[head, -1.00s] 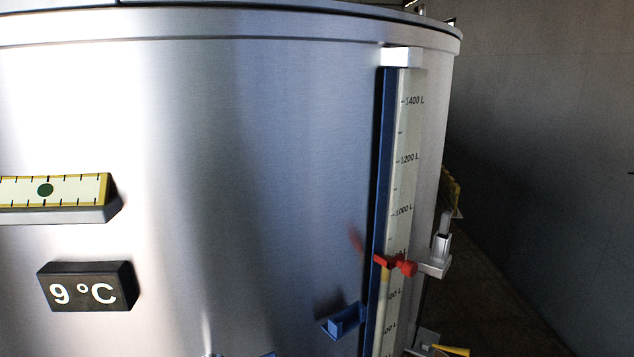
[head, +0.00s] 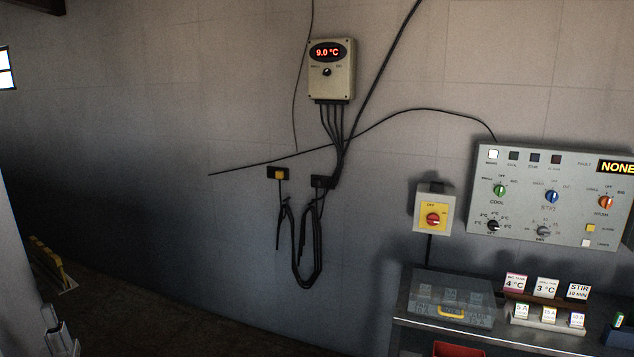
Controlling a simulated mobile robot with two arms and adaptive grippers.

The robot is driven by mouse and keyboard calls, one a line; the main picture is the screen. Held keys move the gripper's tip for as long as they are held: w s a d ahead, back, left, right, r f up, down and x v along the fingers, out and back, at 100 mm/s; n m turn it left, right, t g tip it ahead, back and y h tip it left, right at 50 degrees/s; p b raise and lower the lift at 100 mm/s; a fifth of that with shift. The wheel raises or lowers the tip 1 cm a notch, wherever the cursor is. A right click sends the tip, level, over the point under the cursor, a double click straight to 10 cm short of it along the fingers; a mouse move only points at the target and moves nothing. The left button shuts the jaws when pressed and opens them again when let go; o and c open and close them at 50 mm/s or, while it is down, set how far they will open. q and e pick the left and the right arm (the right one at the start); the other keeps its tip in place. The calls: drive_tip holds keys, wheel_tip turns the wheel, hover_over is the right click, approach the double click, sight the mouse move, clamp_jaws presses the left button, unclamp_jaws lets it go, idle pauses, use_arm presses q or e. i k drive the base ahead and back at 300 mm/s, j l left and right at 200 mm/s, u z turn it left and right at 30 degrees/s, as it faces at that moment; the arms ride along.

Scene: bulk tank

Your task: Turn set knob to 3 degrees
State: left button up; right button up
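A grey control panel (head: 560,195) is on the wall at the right. At its lower left is a small black knob (head: 493,225) with temperature marks in °C around it. The marks are small, and I cannot tell which one it points to. A card reading 3 °C (head: 546,288) stands on the bench below, beside a card reading 4 °C (head: 515,284). A wall thermostat (head: 331,70) shows 9.0 °C in red. Neither of my grippers shows in the head view.
A red rotary switch (head: 433,219) on a yellow plate is left of the panel. The bench (head: 410,318) below carries a clear case (head: 450,298) with a yellow handle. Cables hang on the wall.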

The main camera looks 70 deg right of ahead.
sight(493, 225)
drive_tip(key=z, duration=3.4)
